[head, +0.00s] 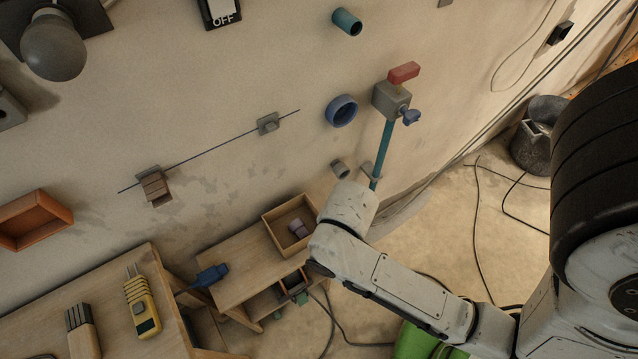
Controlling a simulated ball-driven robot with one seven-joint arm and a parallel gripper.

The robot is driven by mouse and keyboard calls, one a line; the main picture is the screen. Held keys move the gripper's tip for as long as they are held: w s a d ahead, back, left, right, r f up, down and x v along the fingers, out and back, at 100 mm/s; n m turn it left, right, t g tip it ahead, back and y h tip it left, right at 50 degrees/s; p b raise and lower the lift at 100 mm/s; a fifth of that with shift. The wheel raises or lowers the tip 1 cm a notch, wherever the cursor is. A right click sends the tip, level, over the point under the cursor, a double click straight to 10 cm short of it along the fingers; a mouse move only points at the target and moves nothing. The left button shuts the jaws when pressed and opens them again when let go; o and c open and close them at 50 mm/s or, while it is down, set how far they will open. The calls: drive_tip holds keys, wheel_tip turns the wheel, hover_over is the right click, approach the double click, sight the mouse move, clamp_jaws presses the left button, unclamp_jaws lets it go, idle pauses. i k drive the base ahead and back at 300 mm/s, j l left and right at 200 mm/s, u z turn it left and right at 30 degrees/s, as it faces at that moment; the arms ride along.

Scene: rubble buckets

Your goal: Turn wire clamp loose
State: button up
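A thin dark wire (215,146) runs slantwise across the plaster wall. A small grey clamp (268,124) with a round knob-like middle sits on the wire near its right end. A larger grey-brown ribbed block (153,187) sits on the wire near its left end. I cannot tell from this view how tight either fitting is. My white arm reaches in from the right, and its last visible link lies below and right of the wire, apart from both fittings. My gripper does not show; it is hidden behind that link or out of sight.
A teal pipe with a grey valve box (391,100), red handle and blue knob stands right of the wire. A blue ring (341,111) and pipe stubs stick out nearby. Below are a wooden bench (232,272) with an open box (270,225), and a table with tools.

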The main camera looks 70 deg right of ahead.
sight(409, 117)
drive_tip(key=z, duration=1.45)
drive_tip(key=k+j+z, duration=0.1)
drive_tip(key=k+j, duration=0.15)
drive_tip(key=k, duration=0.3)
drive_tip(key=j+z, duration=0.05)
